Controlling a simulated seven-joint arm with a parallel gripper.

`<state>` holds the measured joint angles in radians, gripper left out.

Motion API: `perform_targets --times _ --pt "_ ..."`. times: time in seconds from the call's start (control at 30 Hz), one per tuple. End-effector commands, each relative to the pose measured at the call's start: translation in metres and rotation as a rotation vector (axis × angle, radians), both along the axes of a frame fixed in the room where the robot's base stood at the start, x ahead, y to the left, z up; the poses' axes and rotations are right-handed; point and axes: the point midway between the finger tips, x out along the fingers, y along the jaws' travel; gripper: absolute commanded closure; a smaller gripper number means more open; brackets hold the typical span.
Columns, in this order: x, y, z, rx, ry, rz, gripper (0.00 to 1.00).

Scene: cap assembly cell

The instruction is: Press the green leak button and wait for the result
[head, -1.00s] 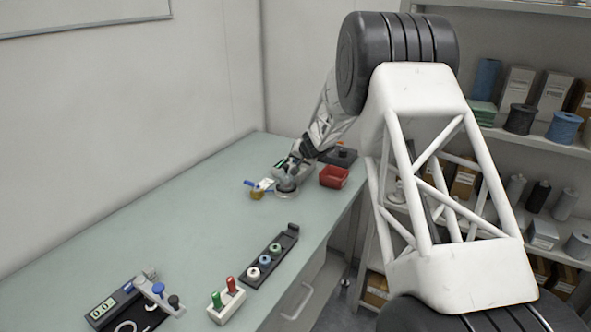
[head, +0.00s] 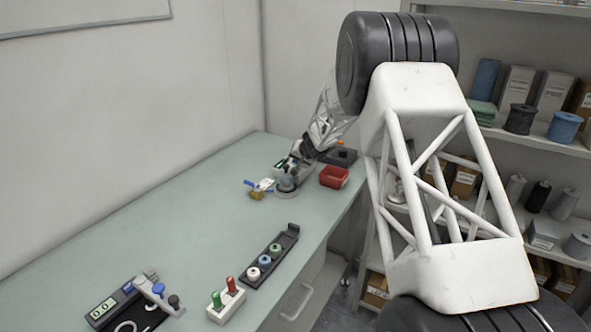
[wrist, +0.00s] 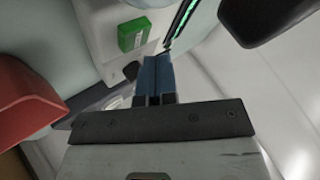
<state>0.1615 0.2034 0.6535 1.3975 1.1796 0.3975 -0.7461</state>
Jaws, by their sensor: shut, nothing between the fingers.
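The green button (wrist: 132,35) is a small green block on a pale grey housing in the wrist view. My gripper (wrist: 157,60) is shut and empty, its blue fingers side by side. The fingertips appear just below and to the right of the button in that view; I cannot tell whether they touch the housing. A dark display with a bright green strip (wrist: 183,22) lies beside the button. In the head view the leak tester (head: 286,184) stands at the far end of the bench, and my wrist partly covers it. The button cannot be made out there.
A red bin (head: 334,177) stands right of the tester and shows at left in the wrist view (wrist: 25,98). A blue-handled part (head: 258,187) is at the tester's left. A dark cap rack (head: 270,258), red-and-green holder (head: 226,303) and digital gauge (head: 118,303) stand nearer.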

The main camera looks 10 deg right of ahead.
Motion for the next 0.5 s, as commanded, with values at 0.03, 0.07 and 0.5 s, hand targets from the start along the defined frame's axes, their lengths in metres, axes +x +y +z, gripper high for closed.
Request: perform_targets --times 0.03,0.07,0.5 --pt "0.0 0.0 0.0 0.0 0.0 0.0 1.0" --pt "0.0 0.0 0.0 0.0 0.0 0.0 1.0" --pt "0.0003 0.0002 -0.0051 -0.001 0.0 0.001 1.0"
